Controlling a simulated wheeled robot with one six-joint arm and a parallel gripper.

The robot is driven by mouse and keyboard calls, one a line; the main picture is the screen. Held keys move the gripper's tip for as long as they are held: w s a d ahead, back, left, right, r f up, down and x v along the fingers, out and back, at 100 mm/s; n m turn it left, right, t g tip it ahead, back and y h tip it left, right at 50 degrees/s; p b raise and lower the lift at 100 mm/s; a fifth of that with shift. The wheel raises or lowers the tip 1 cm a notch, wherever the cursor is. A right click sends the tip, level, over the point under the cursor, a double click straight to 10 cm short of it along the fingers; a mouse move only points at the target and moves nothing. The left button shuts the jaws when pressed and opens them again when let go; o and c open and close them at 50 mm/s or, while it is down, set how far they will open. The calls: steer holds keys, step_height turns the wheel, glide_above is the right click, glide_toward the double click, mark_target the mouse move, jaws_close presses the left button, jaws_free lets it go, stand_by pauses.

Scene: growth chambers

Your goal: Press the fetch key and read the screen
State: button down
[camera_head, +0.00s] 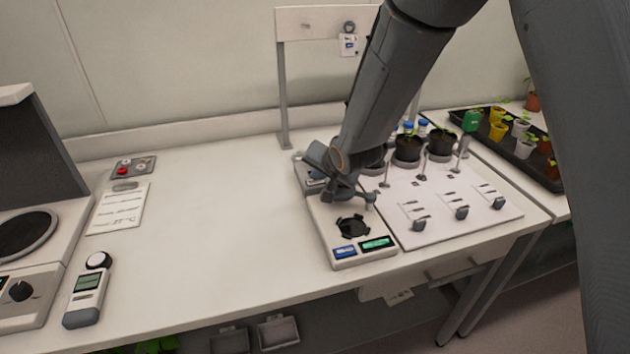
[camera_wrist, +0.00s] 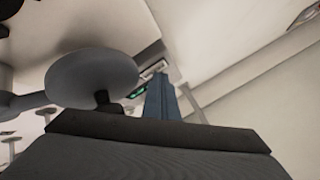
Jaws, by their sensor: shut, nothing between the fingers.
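A white device (camera_head: 352,262) sits near the front of the bench, with a dark round recess in its top. On its front edge are a blue-lit panel (camera_head: 345,251) and a green-lit screen (camera_head: 377,243). Their writing is too small to read, and I cannot tell which part is the fetch key. My gripper (camera_head: 349,197) is shut and empty, low over the back half of the device. It hides part of that half, and I cannot tell whether it touches. A small green-lit display (camera_wrist: 137,93) shows in the wrist view, partly behind a grey disc.
Right of the device is a white board (camera_head: 455,210) with small levers and posts, and dark pots (camera_head: 408,148) behind it. A handheld meter (camera_head: 88,290), a written note (camera_head: 118,208) and a small box with a red button (camera_head: 134,168) lie left. The bench between is clear.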

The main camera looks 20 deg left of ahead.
mark_target(317, 185)
steer(key=shift+r+p, duration=0.65)
steer(key=shift+r, duration=0.15)
steer(key=shift+r, duration=0.1)
step_height(317, 185, up, 5)
steer(key=p, duration=0.4)
stand_by(0.6)
